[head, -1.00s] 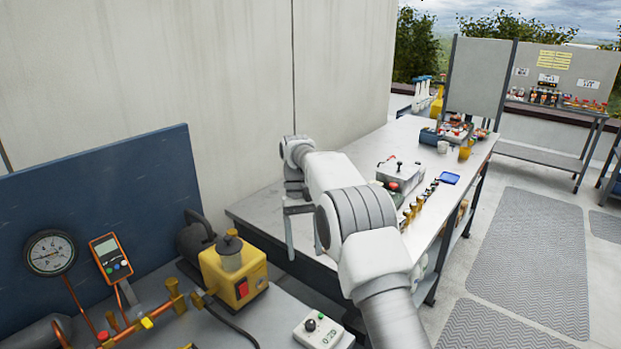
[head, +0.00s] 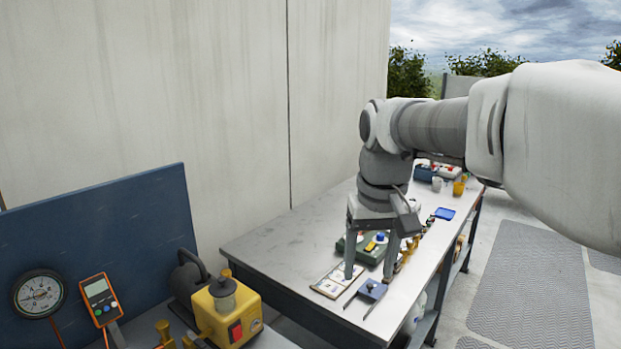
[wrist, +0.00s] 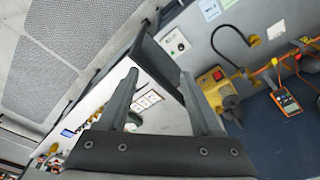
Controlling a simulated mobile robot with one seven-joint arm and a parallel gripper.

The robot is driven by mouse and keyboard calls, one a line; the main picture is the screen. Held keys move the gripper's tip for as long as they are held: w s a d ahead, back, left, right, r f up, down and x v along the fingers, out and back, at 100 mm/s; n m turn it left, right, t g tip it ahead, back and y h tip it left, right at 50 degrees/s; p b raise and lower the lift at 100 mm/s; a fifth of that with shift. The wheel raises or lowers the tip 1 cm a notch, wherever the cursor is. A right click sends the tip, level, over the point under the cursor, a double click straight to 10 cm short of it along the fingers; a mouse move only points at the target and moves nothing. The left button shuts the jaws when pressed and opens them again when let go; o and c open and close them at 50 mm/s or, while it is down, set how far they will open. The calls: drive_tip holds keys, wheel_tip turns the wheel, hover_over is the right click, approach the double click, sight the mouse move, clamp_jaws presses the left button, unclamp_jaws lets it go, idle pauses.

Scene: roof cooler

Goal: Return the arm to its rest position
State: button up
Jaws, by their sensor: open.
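My gripper (head: 369,272) hangs from my raised arm, pointing down, in the head view. Its two grey fingers are spread apart with nothing between them. They appear over the near part of the grey workbench (head: 262,238); how far above its top I cannot tell. In the wrist view my gripper (wrist: 160,97) also shows open and empty, with the bench's pale top and dark edge beyond the fingers. My arm's large white links fill the right of the head view and hide part of the far area.
A yellow pump (head: 228,312), a gauge (head: 40,294) and an orange meter (head: 102,299) stand at the lower left by a blue panel (head: 100,245). A green box (head: 372,250), a card (head: 332,281) and a small blue device (head: 372,290) lie near the gripper. Floor mats (head: 525,285) lie right.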

drive_tip(key=s+d+f+t, duration=0.2)
drive_tip(key=s, duration=0.6)
drive_tip(key=s+d+f+m+t, duration=0.1)
drive_tip(key=s+d+f+t, duration=0.1)
drive_tip(key=s, duration=0.6)
drive_tip(key=shift+s+d+f, duration=0.3)
drive_tip(key=shift+d+f, duration=0.05)
drive_tip(key=shift+w+f, duration=0.1)
